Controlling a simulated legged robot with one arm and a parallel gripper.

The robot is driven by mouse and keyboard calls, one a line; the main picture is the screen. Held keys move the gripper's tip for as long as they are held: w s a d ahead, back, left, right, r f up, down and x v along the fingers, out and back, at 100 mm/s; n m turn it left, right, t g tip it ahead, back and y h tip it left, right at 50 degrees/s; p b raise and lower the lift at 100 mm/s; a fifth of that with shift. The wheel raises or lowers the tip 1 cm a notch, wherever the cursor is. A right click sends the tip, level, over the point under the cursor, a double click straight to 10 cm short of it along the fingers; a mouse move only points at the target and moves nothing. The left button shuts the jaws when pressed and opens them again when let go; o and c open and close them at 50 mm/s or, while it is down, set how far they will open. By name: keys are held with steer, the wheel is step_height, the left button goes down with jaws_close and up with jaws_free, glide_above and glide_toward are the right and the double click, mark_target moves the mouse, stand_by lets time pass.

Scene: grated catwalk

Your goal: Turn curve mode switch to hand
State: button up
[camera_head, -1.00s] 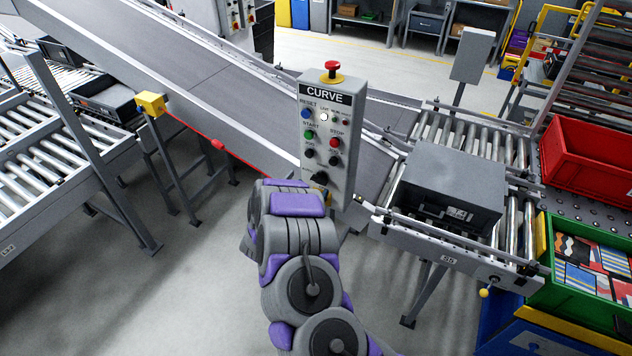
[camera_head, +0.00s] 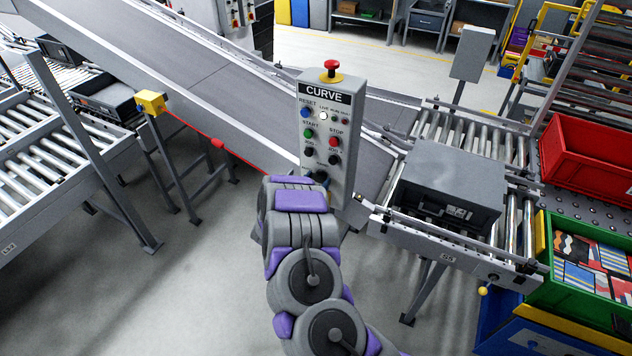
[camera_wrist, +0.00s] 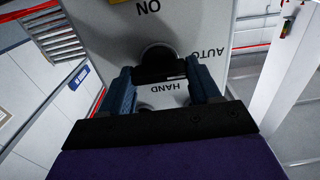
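The grey CURVE control panel (camera_head: 349,145) stands upright in the middle of the head view. It carries a red stop button (camera_head: 331,72) on top and several small buttons and knobs. In the wrist view the panel face is upside down, with the labels AUTO, HAND and ON readable. A black rotary switch (camera_wrist: 160,64) sits among these labels. A small pale mark shows at its lower right edge. My gripper (camera_wrist: 160,70) has its two blue fingers apart, one on each side of the switch. I cannot tell whether they touch it. In the head view my arm mostly hides the gripper.
A sloping conveyor (camera_head: 215,80) runs behind the panel. A roller conveyor with a grey box (camera_head: 452,180) is on the right, beside red (camera_head: 585,160) and green (camera_head: 590,300) crates. A red cord (camera_head: 190,128) crosses at the left. Floor is clear at lower left.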

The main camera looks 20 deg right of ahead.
steer(key=c, duration=0.5)
steer(key=shift+m+b, duration=0.3)
steer(key=shift+b, duration=0.15)
steer(key=m+b, duration=0.5)
steer(key=b, duration=0.2)
steer(key=m+b, duration=0.6)
steer(key=b, duration=0.2)
steer(key=m+b, duration=0.6)
steer(key=b, duration=0.2)
steer(key=shift+s+d+f, duration=0.15)
steer(key=shift+f, duration=0.2)
steer(key=shift+m+b, duration=0.3)
steer(key=shift+b, duration=0.05)
